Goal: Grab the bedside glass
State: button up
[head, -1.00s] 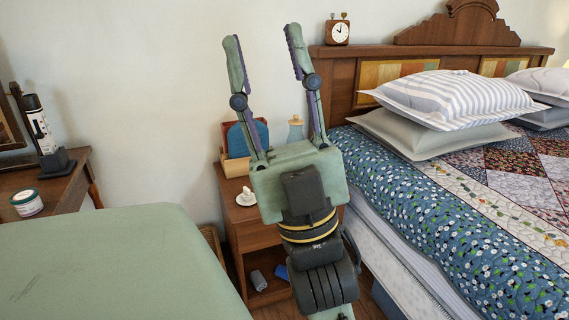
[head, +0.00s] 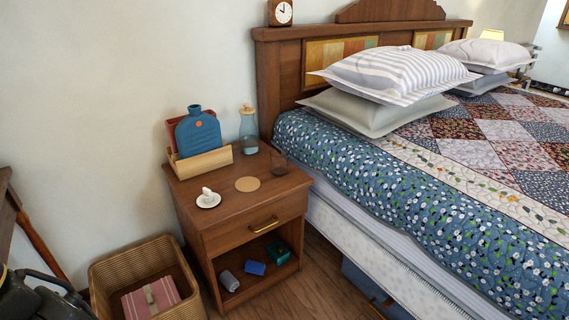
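A clear, dark-looking glass (head: 279,163) stands upright on the right side of the wooden nightstand (head: 226,222), close to the bed. It is see-through and its outline is faint. A round cork coaster (head: 247,184) lies in front of it to the left. A glass carafe (head: 248,132) with a cork stopper stands behind it to the left. My gripper does not show in the head view now; only a dark part at the lower left corner shows, which I cannot identify for sure.
A blue bottle-shaped item (head: 198,133) sits in a wooden holder (head: 203,162). The bed (head: 400,200) borders the nightstand on the right. A wicker basket (head: 145,262) stands left on the floor.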

aim_at(279, 155)
jog(key=i+l+u, duration=0.35)
jog(key=l+u, duration=0.2)
jog(key=l, duration=0.15)
jog(key=i+l+u, duration=0.25)
jog(key=l, duration=0.15)
jog(key=l+u, duration=0.25)
jog(key=l, duration=0.15)
jog(key=i+l+u, duration=0.1)
jog(key=i, duration=0.25)
